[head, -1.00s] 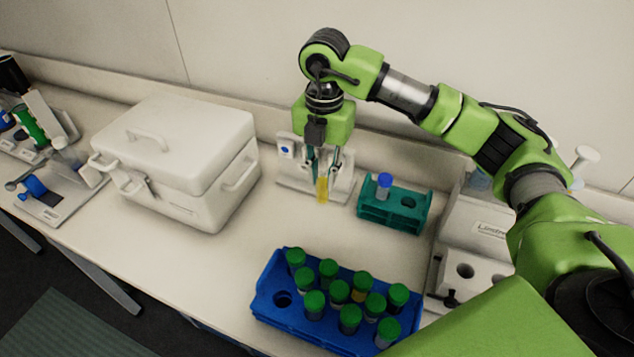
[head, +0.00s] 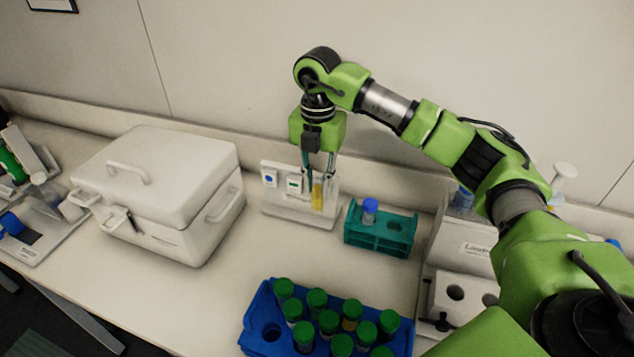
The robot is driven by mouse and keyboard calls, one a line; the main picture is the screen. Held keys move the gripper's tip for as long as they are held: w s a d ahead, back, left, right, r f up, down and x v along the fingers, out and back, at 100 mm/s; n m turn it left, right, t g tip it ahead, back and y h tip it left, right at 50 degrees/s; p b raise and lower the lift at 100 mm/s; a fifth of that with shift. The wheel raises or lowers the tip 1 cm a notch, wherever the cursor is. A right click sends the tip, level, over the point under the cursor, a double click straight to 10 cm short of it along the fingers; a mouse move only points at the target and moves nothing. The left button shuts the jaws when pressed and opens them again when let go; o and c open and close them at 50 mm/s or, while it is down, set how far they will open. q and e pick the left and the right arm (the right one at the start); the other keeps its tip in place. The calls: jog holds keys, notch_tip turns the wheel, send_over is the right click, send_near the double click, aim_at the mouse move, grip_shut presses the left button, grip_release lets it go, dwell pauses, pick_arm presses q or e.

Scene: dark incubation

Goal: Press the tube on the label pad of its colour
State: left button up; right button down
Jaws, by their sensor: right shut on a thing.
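My right gripper (head: 318,178) is shut on a tube with yellow contents (head: 317,198). It holds the tube upright at the front of the white label stand (head: 300,214). The tube's cap is hidden between the fingers. The stand's upright panel shows a pad with a blue mark (head: 269,180) at the left and a pad with a green mark (head: 293,185) beside it. The part of the panel behind the tube is covered by the gripper and tube. I cannot tell whether the tube touches a pad. My left gripper is not in view.
A teal rack (head: 380,238) with a blue-capped tube (head: 369,211) stands right of the stand. A blue rack (head: 262,318) with several green-capped tubes is in front. A white lidded box (head: 160,195) stands left. Bare bench lies between the box and the blue rack.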

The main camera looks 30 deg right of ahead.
jog(key=shift+w+d, duration=0.35)
jog(key=shift+d, duration=0.05)
dwell(1.0)
jog(key=shift+s+a, duration=0.1)
jog(key=s+a, duration=0.4)
jog(key=a, duration=0.1)
jog(key=shift+s, duration=0.25)
dwell(0.7)
jog(key=shift+w+a, duration=0.1)
dwell(0.4)
